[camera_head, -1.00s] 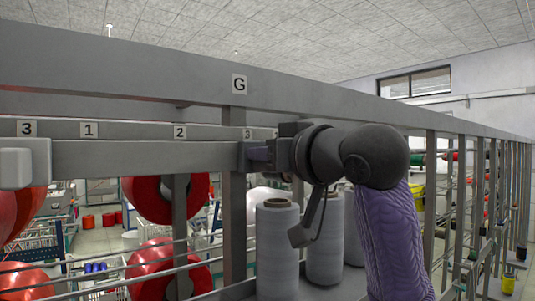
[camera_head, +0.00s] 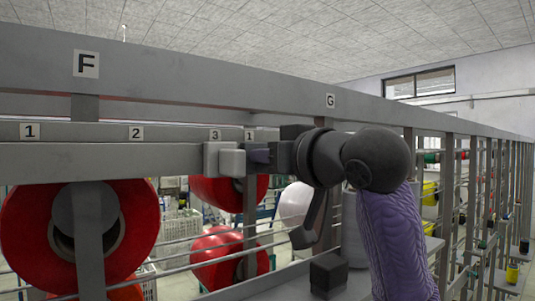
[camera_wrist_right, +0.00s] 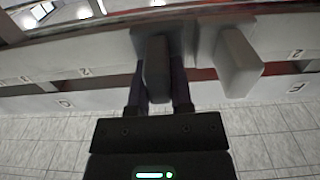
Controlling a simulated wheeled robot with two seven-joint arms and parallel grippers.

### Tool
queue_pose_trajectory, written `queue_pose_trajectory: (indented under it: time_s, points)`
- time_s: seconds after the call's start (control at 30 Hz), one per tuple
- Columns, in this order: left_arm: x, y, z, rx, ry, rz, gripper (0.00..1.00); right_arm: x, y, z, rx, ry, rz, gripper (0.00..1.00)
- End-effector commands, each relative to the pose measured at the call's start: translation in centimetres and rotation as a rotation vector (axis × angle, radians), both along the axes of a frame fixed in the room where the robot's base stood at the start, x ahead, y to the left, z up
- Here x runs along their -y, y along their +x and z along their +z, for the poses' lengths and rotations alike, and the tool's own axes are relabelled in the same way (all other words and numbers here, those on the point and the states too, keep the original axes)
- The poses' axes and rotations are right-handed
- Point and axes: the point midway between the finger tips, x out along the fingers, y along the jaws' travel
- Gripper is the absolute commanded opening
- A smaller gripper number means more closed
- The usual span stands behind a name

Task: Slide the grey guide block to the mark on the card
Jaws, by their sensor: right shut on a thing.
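The grey guide block held by my right gripper is mostly hidden in the head view; its knob (camera_wrist_right: 157,72) stands between the fingers in the right wrist view. My right gripper (camera_head: 262,155) is shut on it at the rail, just right of the small card marked 1 (camera_head: 249,135). A second pale grey block (camera_head: 232,162) sits on the rail directly left of the fingers and also shows in the wrist view (camera_wrist_right: 238,64). I cannot tell whether the two blocks touch. Which card bears the mark is unclear. My left gripper is not in view.
The rail (camera_head: 100,160) runs clear left of the second block, under cards 1 (camera_head: 30,131), 2 (camera_head: 136,132) and 3 (camera_head: 215,135). Signs F (camera_head: 86,64) and G (camera_head: 330,100) are on the upper beam. Large red spools (camera_head: 130,220) are behind the rail.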

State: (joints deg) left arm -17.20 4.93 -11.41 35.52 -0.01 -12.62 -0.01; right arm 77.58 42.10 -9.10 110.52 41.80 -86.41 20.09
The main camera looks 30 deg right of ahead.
Motion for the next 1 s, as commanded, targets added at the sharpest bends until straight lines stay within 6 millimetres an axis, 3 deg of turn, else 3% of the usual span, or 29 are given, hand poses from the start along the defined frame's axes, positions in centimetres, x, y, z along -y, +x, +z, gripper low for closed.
queue_pose_trajectory:
  time_s: [0.4, 0.43, 0.57, 0.87, 1.0]
  points:
    - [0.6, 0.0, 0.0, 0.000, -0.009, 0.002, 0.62, -0.3, -0.1, 0.1, 0.005, -0.002, 0.009, 0.00]
    - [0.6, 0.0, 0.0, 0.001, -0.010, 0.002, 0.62, -0.3, -0.1, 0.1, 0.004, -0.002, 0.009, 0.33]
    - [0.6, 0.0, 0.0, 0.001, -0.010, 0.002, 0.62, -0.2, -0.1, 0.1, 0.004, -0.002, 0.008, 0.60]
    - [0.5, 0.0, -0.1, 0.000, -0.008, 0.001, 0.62, -0.2, -0.3, 0.1, 0.005, -0.002, 0.006, 0.62]
    - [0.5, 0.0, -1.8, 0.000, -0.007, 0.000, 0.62, 0.1, -2.8, -0.3, 0.010, -0.004, 0.004, 0.62]
